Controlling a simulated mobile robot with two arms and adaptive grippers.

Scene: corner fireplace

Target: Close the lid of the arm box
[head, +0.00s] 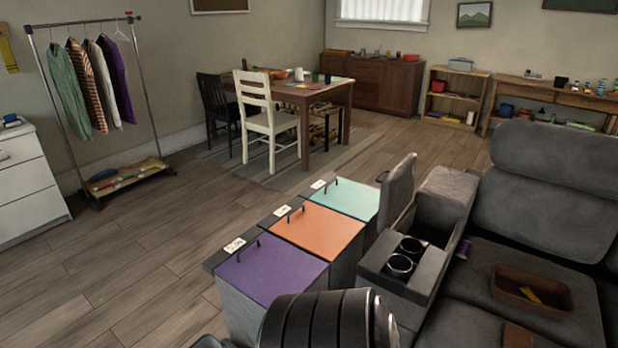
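The arm box (437,243) is the grey arm of the sofa at the centre right in the head view. Its padded grey lid (398,188) stands open, nearly upright, along the left side of the arm. The inside of the box is mostly hidden from this angle. Two cup holders (400,265) sit in the dark front part of the arm. A large black ribbed part of my own arm fills the bottom centre, in front of the sofa arm. No fingers of either gripper show, and nothing touches the lid.
Bins with purple (270,271), orange (319,232) and teal (343,199) lids stand in a row just left of the sofa arm. A brown tray (531,293) lies on the sofa seat (466,308). The wooden floor (150,255) at left is clear.

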